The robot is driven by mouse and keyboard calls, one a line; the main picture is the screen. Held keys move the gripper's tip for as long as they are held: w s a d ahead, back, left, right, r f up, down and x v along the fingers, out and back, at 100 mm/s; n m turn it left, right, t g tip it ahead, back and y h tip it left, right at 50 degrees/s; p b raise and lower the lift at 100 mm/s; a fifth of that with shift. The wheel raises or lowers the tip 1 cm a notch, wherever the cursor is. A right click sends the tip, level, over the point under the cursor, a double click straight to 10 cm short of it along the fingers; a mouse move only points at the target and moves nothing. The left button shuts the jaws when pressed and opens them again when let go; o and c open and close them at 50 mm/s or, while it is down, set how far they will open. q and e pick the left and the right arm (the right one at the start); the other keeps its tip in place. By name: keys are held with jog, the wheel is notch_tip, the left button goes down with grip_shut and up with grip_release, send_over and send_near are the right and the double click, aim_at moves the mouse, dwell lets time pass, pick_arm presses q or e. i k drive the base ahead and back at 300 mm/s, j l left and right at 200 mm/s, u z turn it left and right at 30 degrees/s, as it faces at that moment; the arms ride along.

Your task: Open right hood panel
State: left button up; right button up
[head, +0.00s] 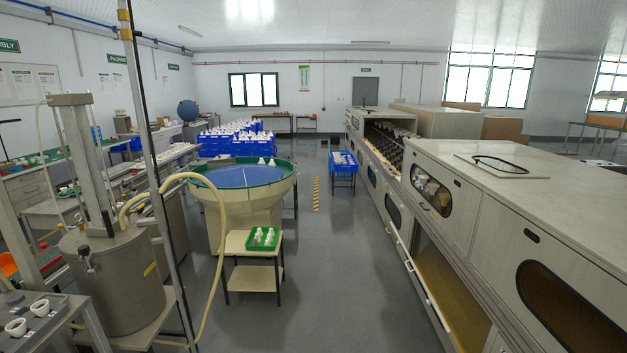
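A long grey machine (470,250) runs along the right side. Its near part has hood panels with dark oval windows: one panel (459,210) at the middle and a larger one (505,262) at the near right, cut off by the picture's edge. Both look closed. Small dark slots, perhaps handles, sit near their upper edges. Farther along, a section (388,143) stands open and shows dark rows inside. I cannot tell which panel is the right hood panel. Neither of my grippers is in view.
A flat piece with an oval window (488,157) lies on the machine's top. The grey floor (325,270) aisle is clear. At left are a green-rimmed bowl (247,205), a small stand with a green tray (259,239), and a metal tank (115,280). A blue-crate cart (343,165) stands farther back.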

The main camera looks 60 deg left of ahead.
aim_at(465, 198)
jog(key=u, duration=1.05)
jog(key=i+j, duration=0.2)
jog(key=i, duration=0.45)
jog(key=i+j, duration=0.2)
jog(key=i, duration=0.45)
jog(key=i+j+u, duration=0.1)
jog(key=i+j, duration=0.15)
jog(key=i, duration=0.45)
jog(key=i+j, duration=0.15)
jog(key=i, duration=0.5)
jog(key=i+j, duration=0.15)
jog(key=i, duration=0.5)
jog(key=j+u, duration=0.05)
